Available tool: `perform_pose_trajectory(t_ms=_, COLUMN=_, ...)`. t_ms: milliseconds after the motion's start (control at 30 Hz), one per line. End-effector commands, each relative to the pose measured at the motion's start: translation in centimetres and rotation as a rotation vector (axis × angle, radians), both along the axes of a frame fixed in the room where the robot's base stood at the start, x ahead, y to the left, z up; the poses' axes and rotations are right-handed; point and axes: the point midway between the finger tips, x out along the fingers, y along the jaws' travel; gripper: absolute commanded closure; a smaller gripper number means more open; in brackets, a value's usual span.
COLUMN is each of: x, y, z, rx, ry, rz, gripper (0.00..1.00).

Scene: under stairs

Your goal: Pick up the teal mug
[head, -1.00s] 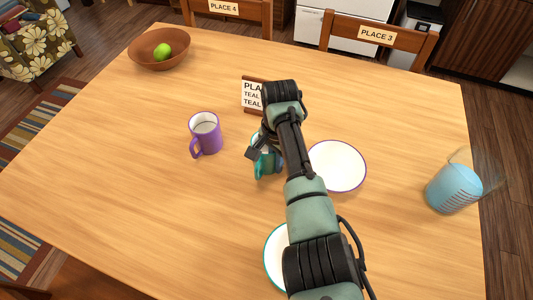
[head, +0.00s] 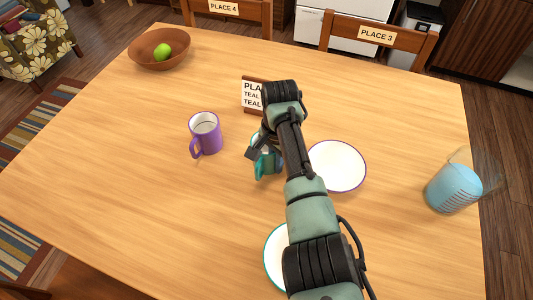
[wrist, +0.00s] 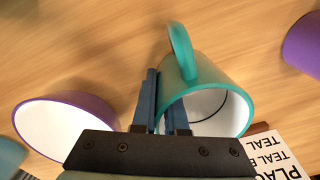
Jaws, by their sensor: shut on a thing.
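The teal mug (head: 267,164) stands near the middle of the wooden table, partly hidden by my arm in the head view. In the wrist view the teal mug (wrist: 204,76) shows its white inside and its handle. My gripper (wrist: 163,108) is shut on the mug's wall, with one blue finger inside the rim and the other outside. In the head view my gripper (head: 262,146) is at the mug's top. I cannot tell whether the mug is clear of the table.
A purple mug (head: 207,137) stands to the left. A purple-rimmed white plate (head: 338,165) lies to the right, and a teal-rimmed plate (head: 275,259) is partly under my arm. A place card (head: 252,95) stands behind.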

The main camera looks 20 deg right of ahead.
Motion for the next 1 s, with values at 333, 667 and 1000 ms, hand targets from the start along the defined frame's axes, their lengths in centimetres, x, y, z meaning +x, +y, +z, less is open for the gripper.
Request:
perform_pose_trajectory(t_ms=333, x=-0.2, y=0.1, z=0.1, rx=0.002, ry=0.007, rz=0.002, gripper=1.0)
perform_pose_trajectory(t_ms=667, x=0.1, y=0.1, z=6.2, rx=0.001, ry=-0.003, rz=0.002, gripper=1.0)
perform_pose_trajectory(t_ms=1000, x=0.0, y=0.1, z=10.0, rx=0.001, ry=0.001, rz=0.002, gripper=1.0)
